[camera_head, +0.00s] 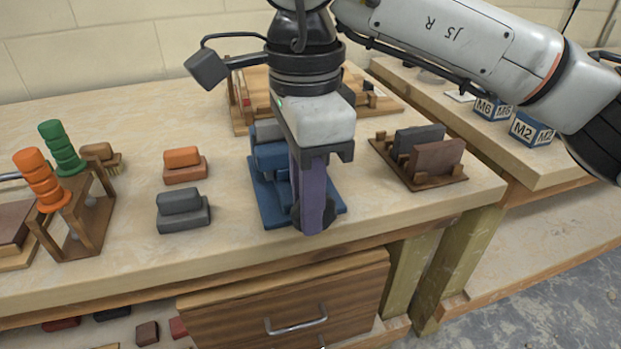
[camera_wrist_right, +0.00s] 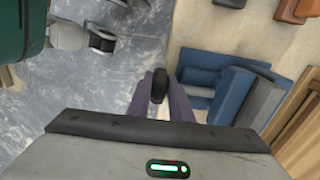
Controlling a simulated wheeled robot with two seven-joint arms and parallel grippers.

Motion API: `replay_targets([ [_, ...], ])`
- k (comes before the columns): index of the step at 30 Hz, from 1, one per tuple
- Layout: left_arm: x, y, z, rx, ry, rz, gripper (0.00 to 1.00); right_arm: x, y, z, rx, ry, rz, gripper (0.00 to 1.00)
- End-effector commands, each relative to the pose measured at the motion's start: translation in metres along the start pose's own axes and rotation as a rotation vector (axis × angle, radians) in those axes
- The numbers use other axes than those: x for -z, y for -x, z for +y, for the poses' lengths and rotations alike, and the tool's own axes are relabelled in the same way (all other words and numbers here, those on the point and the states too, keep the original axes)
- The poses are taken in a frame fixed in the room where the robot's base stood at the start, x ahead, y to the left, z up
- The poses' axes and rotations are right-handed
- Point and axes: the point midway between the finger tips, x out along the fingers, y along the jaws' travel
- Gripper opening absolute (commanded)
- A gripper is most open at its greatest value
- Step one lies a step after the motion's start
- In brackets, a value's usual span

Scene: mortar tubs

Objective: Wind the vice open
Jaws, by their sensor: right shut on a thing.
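The blue vice (camera_head: 268,204) stands near the front edge of the workbench, partly hidden behind my right gripper. In the right wrist view its blue body (camera_wrist_right: 232,95) lies to the right of the fingers. My right gripper (camera_head: 313,220) points down at the vice's front, its purple fingers shut on the black vice handle (camera_head: 330,211). The handle also shows between the fingertips in the right wrist view (camera_wrist_right: 160,82). The gap between the vice jaws is mostly hidden in the head view. My left gripper is not in view.
An orange block (camera_head: 184,166) and a grey block (camera_head: 183,212) lie left of the vice. A wooden rack (camera_head: 88,218) holds orange and green handles. A brown holder (camera_head: 420,177) stands on the right. A drawer (camera_head: 290,300) is below the bench edge.

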Motion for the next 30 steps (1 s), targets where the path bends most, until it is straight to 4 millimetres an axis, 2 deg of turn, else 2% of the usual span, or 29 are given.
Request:
replay_targets([
  [1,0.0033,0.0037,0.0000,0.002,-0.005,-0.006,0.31,-0.0014,0.0053,-0.0005,0.004,0.001,0.033,0.00],
  [12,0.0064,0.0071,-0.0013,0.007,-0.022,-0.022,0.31,-0.0037,0.0008,-0.0014,0.006,-0.003,0.197,0.00],
  [28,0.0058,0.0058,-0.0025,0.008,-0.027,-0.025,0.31,-0.0038,-0.0005,-0.0022,0.009,-0.005,0.221,0.00],
  [29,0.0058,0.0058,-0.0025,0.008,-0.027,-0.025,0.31,-0.0038,-0.0005,-0.0022,0.009,-0.005,0.221,0.22],
  [30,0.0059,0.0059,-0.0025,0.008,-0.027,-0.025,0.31,-0.0038,-0.0005,-0.0022,0.008,-0.005,0.221,0.29],
])
